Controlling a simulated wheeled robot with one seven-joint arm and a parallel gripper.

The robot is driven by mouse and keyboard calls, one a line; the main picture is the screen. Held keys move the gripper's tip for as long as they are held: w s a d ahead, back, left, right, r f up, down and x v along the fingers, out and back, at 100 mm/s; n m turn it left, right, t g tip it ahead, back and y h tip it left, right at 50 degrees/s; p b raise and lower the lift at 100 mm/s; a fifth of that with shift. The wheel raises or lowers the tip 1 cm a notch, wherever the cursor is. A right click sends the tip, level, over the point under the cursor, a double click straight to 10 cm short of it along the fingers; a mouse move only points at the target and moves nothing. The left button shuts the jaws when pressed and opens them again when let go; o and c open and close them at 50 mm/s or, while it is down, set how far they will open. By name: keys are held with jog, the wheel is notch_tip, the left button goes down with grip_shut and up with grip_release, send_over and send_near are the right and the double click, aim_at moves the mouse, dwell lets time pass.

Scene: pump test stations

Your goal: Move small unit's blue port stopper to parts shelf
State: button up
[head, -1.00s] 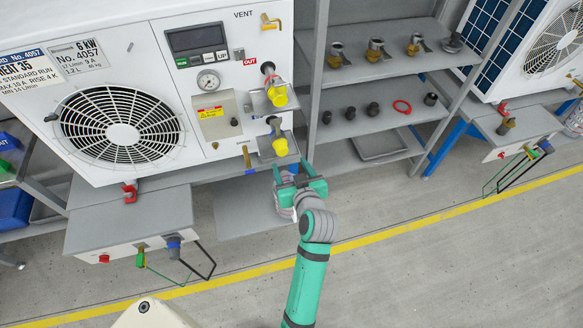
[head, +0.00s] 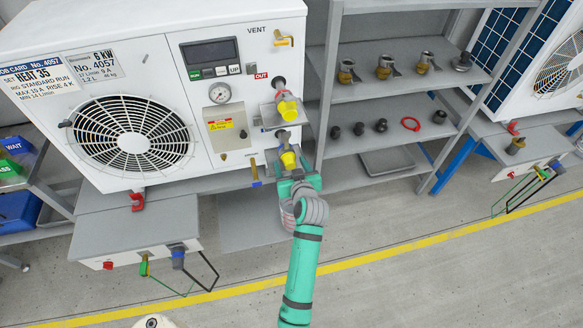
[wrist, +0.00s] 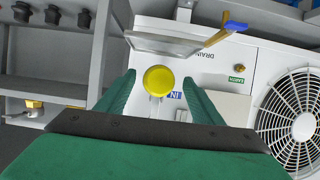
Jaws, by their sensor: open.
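The white unit (head: 150,60) marked 6 kW stands at the left with two yellow stoppers on its right side. The upper stopper (head: 287,107) is at the port marked OUT in red. The lower yellow stopper (head: 289,160) is just above my gripper (head: 298,183). In the wrist view the yellow stopper (wrist: 159,80) shows end-on beside a blue IN label (wrist: 175,95). My open gripper (wrist: 160,84) has one finger on each side of it in the picture, with gaps on both sides. I cannot tell how deep it sits between them.
The grey parts shelf (head: 395,150) right of the unit holds several dark caps, a red ring (head: 410,124) and a tray (head: 387,161). Brass fittings stand on its upper board.

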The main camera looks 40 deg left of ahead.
aim_at(291, 168)
jog(key=c, duration=1.1)
jog(key=shift+s+d, duration=1.1)
jog(key=shift+d, duration=0.3)
jog(key=shift+s+d, duration=0.95)
jog(key=shift+d, duration=0.15)
